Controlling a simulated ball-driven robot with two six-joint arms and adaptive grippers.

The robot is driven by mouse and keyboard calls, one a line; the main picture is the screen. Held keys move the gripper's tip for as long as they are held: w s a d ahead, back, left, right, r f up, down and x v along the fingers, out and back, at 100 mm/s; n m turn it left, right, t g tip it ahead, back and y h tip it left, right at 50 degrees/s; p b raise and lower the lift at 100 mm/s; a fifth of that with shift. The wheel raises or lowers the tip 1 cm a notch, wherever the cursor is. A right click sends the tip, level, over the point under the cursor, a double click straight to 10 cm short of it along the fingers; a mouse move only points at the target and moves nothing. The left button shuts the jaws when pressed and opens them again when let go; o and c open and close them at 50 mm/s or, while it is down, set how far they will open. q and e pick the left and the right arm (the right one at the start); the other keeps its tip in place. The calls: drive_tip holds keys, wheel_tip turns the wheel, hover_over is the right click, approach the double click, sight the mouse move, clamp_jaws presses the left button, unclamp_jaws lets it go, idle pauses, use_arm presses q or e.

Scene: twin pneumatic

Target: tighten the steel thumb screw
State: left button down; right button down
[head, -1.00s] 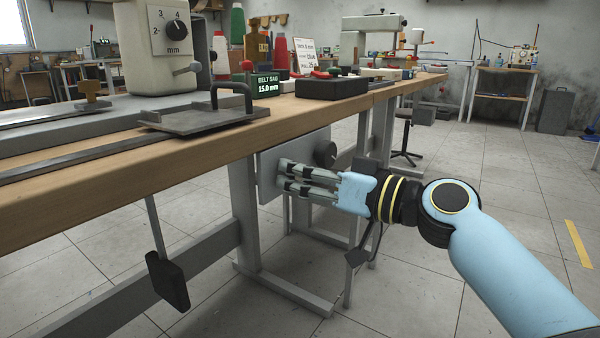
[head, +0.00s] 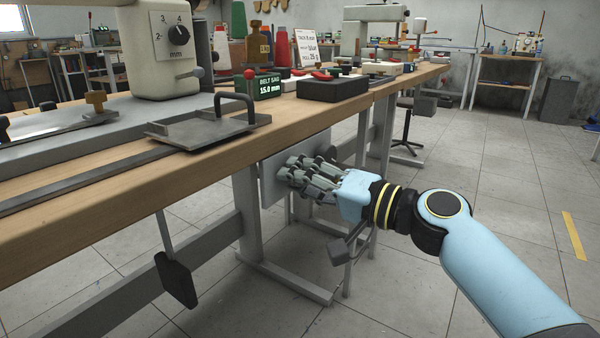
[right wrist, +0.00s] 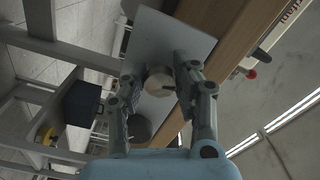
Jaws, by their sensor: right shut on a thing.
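My right gripper (head: 300,172) is below the bench's front edge, in front of a grey plate (head: 270,185). In the right wrist view its fingers (right wrist: 157,80) are on either side of a round pale knob (right wrist: 160,79) with a dark mark, and are shut on it. A darker round knob (right wrist: 140,128) is beside it on the plate (right wrist: 188,40). In the head view the fingers hide the pale knob. A brass thumb screw (head: 96,98) stands on the machine bed. I cannot tell for sure which thing is the steel thumb screw. My left gripper is not in view.
The wooden bench edge (head: 110,193) runs above my right gripper. On the bench are a machine with a mm dial (head: 176,45), a handled metal plate (head: 205,130), a belt sag display (head: 268,85) and a black box (head: 333,89). A pedal-like lever (head: 176,280) hangs below.

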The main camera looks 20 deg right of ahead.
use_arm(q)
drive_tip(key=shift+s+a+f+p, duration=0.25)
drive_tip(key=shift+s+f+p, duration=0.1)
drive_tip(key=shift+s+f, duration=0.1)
use_arm(e)
drive_tip(key=shift+r+m, duration=0.1)
drive_tip(key=shift+m, duration=0.8)
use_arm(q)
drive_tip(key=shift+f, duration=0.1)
use_arm(e)
drive_tip(key=c, duration=1)
unclamp_jaws()
drive_tip(key=v, duration=1.2)
drive_tip(key=shift+d, duration=0.1)
